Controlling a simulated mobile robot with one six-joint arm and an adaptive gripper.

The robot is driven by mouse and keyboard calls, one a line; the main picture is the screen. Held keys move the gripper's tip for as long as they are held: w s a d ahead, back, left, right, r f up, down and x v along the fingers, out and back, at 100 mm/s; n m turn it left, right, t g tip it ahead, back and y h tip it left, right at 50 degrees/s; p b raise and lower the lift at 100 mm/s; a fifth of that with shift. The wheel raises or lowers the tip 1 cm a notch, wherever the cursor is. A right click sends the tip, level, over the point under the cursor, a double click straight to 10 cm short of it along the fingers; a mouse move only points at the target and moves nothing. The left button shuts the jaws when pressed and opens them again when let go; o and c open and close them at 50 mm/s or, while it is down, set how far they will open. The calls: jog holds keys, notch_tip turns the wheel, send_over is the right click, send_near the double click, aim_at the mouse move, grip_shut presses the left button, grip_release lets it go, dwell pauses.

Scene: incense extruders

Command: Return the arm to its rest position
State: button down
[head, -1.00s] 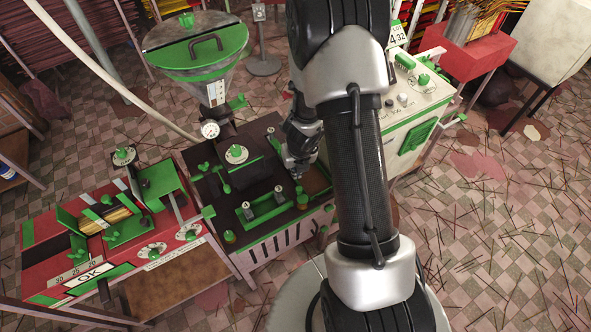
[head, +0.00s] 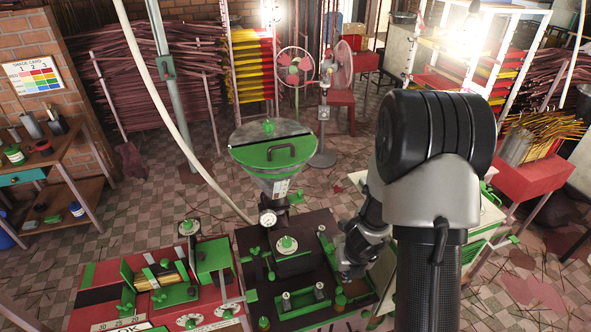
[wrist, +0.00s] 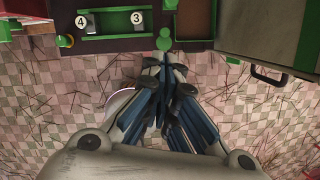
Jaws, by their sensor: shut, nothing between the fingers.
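My arm comes up from the lower right of the head view and bends over at a dark elbow. My gripper (head: 350,272) hangs down over the right part of the dark-topped machine (head: 247,240). In the wrist view my gripper (wrist: 164,72) has its blue, dark-padded fingers drawn together with nothing between them. Its tips are just short of a green knob (wrist: 163,39) at the machine's edge in that picture. Whether they touch anything is hard to tell.
A green-lidded hopper (head: 272,150) stands behind the machine. A red press (head: 98,275) is at left. In the wrist view, a pale cabinet (wrist: 262,35) with a dark handle is at right. A red stand (head: 525,175) is farther right. Tiled floor lies between.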

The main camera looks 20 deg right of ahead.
jog(key=s+a+r+n+t+y+b, duration=0.1)
jog(key=a+r+n+t+y+b, duration=0.35)
jog(key=a+r+n, duration=1.1)
jog(key=s+d+r+n+g+h+b, duration=0.1)
jog(key=s+n+h+b, duration=0.1)
jog(key=s+n, duration=0.7)
jog(key=s+d+r+n+g+h+b, duration=0.1)
jog(key=s+r+n+h+b, duration=0.1)
jog(key=s+n+b, duration=0.3)
jog(key=s+n, duration=0.4)
jog(key=n, duration=0.5)
jog(key=shift+d+r+g, duration=0.15)
jog(key=shift+d+g, duration=0.05)
jog(key=shift+g, duration=0.15)
